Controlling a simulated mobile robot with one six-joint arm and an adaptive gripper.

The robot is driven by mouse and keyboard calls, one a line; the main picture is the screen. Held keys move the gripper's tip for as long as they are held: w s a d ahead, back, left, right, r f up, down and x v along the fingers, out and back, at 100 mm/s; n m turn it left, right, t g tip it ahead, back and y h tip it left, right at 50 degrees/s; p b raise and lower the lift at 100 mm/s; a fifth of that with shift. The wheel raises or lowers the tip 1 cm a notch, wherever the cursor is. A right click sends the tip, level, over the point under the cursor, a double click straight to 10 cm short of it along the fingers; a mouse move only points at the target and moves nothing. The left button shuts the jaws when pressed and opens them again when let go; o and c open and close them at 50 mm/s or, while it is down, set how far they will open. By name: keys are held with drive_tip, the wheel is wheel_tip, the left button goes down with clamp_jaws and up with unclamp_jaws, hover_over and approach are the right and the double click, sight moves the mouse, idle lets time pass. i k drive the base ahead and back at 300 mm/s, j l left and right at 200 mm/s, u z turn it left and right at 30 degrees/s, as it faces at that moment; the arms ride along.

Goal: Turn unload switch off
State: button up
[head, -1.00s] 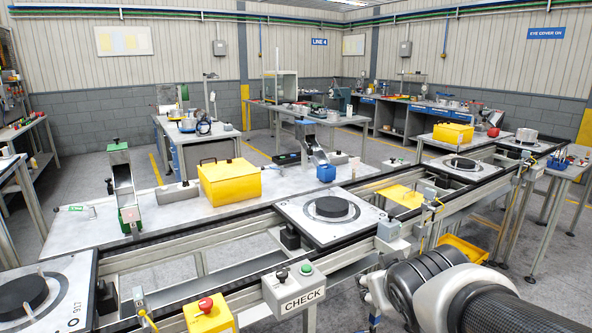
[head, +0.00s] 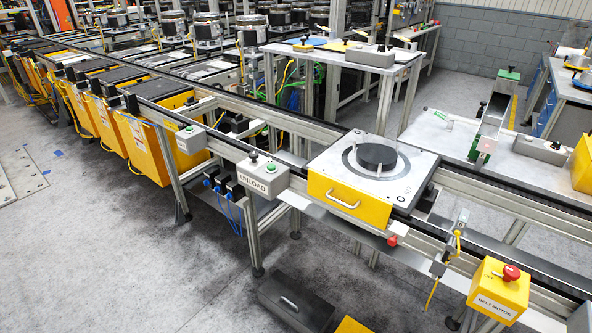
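The unload switch box (head: 261,176) is a light grey box labelled UNLOAD. It is mounted on the near side of the conveyor rail, left of centre in the head view. A small dark knob stands on its top, with a green button beside it; the knob's exact setting is too small to read. My gripper is not in view.
A pallet (head: 408,164) with a black disc (head: 376,157) sits on the conveyor right of the box, above a yellow drawer front (head: 347,202). A yellow BELT MOTOR box (head: 498,290) with a red button is at lower right. Floor (head: 120,270) at lower left is clear.

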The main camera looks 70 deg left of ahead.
sight(253, 155)
drive_tip(key=u, duration=2.6)
